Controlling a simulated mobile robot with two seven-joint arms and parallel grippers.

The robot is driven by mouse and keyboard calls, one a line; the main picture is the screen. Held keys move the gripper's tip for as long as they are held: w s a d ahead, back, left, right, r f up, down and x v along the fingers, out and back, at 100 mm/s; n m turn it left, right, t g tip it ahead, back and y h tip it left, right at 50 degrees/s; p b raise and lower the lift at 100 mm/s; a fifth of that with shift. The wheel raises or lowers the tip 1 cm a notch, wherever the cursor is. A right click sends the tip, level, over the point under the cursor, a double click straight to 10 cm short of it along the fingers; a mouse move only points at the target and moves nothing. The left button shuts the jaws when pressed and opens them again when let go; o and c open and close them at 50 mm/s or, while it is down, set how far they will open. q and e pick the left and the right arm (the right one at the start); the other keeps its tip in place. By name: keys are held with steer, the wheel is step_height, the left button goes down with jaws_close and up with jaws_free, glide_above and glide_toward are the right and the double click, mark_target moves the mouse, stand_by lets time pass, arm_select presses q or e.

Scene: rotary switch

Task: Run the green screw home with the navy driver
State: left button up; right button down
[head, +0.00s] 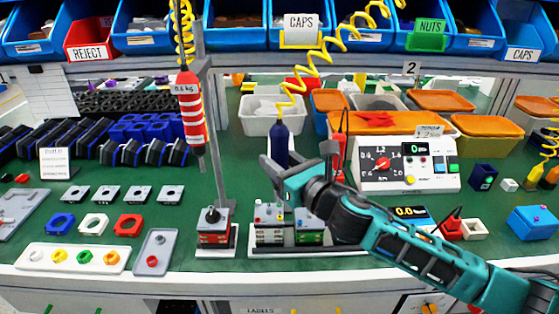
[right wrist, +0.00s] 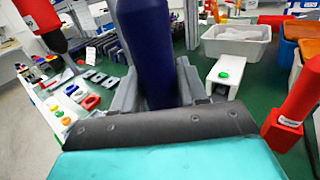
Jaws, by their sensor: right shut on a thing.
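The navy driver (head: 281,138) hangs upright on a yellow coiled cord in the head view. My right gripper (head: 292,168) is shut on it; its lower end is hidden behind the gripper. In the right wrist view the driver (right wrist: 146,45) stands between the fingers (right wrist: 155,90). Below the gripper stands a fixture (head: 262,242) with small terminal blocks, one (head: 308,236) with green parts. I cannot tell a green screw there for sure. A round green piece sits on a white block (right wrist: 222,86) in the right wrist view. My left gripper is not in view.
A red driver (head: 190,108) hangs at the left by a grey post (head: 217,150). Another red driver (head: 340,148) stands right of my gripper. A rotary-dial box (head: 382,180) is farther right. A white bin (head: 262,124) is behind.

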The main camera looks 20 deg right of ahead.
mark_target(285, 146)
steer(key=shift+r, duration=0.1)
step_height(285, 146, up, 3)
steer(key=p, duration=0.3)
steer(key=shift+r+p, duration=0.65)
steer(key=shift+r, duration=0.1)
